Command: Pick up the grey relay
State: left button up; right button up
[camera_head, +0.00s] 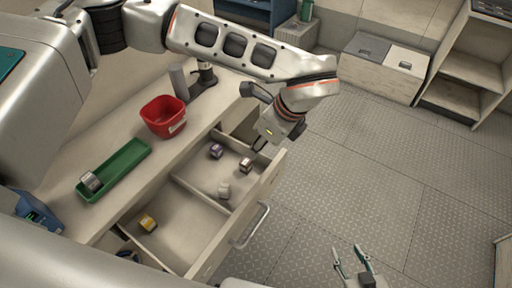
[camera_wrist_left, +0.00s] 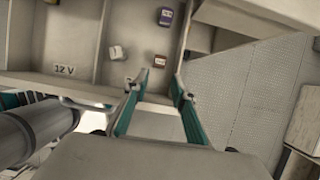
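A pale grey-white relay (camera_head: 224,191) lies in a compartment of the open drawer (camera_head: 190,249); it also shows in the left wrist view (camera_wrist_left: 117,53), left of the fingers. Near it are a purple relay (camera_head: 216,151) and a relay with a brown label (camera_head: 245,165). My left gripper (camera_wrist_left: 159,82) is open and empty above the drawer, its fingertips framing the brown-labelled relay (camera_wrist_left: 160,61) from above. My right gripper (camera_head: 350,256) is open and empty over the floor at the lower right.
A green tray (camera_head: 128,160) holding a silvery cylindrical part (camera_head: 91,181) and a red bin (camera_head: 163,117) stand on the counter. A yellow relay (camera_head: 148,223) lies in the nearer drawer compartment. Dividers and drawer walls surround the relays. The floor to the right is clear.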

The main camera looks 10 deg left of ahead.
aim_at(90, 180)
jog(key=k+l, duration=0.15)
jog(key=k, duration=0.35)
jog(key=k+l, duration=0.15)
jog(key=k, duration=0.35)
